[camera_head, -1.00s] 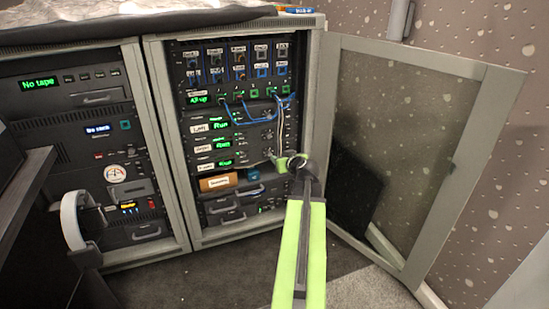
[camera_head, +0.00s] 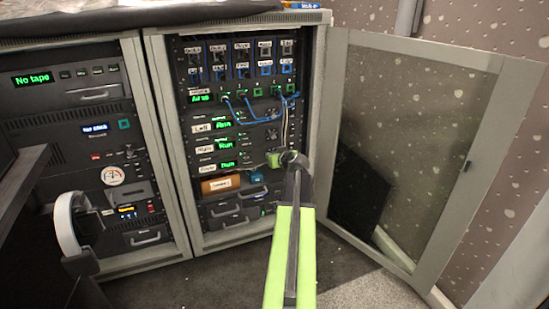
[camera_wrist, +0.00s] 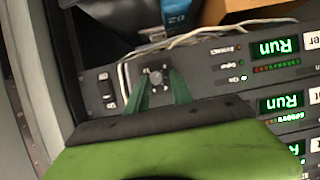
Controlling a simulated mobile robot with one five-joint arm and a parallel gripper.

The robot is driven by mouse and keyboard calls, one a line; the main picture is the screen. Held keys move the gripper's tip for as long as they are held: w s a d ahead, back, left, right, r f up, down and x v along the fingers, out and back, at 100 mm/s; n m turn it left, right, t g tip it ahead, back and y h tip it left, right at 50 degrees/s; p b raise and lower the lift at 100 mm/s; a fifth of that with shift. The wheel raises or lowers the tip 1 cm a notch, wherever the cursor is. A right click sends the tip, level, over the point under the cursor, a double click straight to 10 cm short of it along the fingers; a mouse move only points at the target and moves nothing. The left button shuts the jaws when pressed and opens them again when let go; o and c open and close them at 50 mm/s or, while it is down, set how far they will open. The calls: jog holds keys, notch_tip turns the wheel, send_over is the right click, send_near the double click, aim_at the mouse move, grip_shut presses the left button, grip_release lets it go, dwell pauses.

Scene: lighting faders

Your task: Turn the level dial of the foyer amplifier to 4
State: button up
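The foyer amplifier is the lowest of three amplifiers in the open rack, its green display (camera_head: 229,164) reading "Run". The wrist view is upside down; there the foyer amplifier's "Run" display (camera_wrist: 274,48) is at the upper right. In the head view my gripper (camera_head: 275,157) is at the right end of this amplifier, hiding the dial.
Pale and black cables (camera_wrist: 200,36) hang close beside the dial. A rocker switch (camera_wrist: 106,88) is near the fingers. An orange-brown box (camera_head: 220,184) sits below the amplifier. The rack's glass door (camera_head: 415,150) stands open at the right.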

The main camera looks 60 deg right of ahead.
jog(key=shift+s, duration=0.15)
grip_shut()
jog(key=shift+s+d+f+m+t+y+b, duration=0.15)
jog(key=shift+m+t+y+b, duration=0.5)
jog(key=shift+m, duration=0.55)
jog(key=shift+d+m+t+y+b, duration=0.1)
jog(key=shift+m+t+y+b, duration=0.5)
jog(key=shift+m, duration=0.6)
jog(key=shift+s+d+f+m+t+y+b, duration=0.15)
jog(key=shift+m+t+y+b, duration=0.3)
jog(key=shift+m+t+b, duration=0.55)
jog(key=shift+w+r+m+g, duration=0.1)
jog(key=shift+m+g, duration=0.2)
jog(key=shift+g, duration=0.05)
